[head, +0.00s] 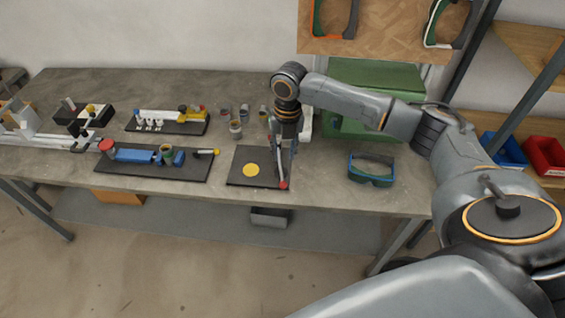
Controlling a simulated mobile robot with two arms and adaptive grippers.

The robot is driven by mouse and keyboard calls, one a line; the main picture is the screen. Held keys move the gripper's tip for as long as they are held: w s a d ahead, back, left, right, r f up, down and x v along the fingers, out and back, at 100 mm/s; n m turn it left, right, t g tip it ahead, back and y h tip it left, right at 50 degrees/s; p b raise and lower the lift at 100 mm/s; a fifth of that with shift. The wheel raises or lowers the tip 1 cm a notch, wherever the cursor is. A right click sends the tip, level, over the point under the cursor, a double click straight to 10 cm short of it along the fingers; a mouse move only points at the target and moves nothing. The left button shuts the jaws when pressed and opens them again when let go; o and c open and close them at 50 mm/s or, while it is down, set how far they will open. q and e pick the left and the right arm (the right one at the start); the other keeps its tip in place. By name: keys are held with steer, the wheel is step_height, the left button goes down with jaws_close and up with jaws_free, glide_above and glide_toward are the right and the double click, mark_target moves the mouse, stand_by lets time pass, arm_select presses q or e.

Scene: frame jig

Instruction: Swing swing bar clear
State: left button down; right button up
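The swing bar (281,172) looks like a thin grey bar with a red end. It lies along the right side of a dark square plate (238,178), and its red end is at the plate's front right corner. A yellow disc (251,170) lies on the plate to the left of the bar, uncovered. My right gripper (292,150) points down at the bar's right side, close to it. Its fingers are small and partly hidden, so I cannot tell whether they touch the bar or how far they are open. My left gripper is out of view.
Left of the plate stand a dark base with a blue vise-like fixture (135,156) and another with a yellow and white fixture (190,113). Several small cups (236,130) stand behind. Blue goggles (371,170) lie to the right, and a green box (375,85) stands behind them.

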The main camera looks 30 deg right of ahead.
steer(key=shift+d+r, duration=0.1)
steer(key=shift+r, duration=2.1)
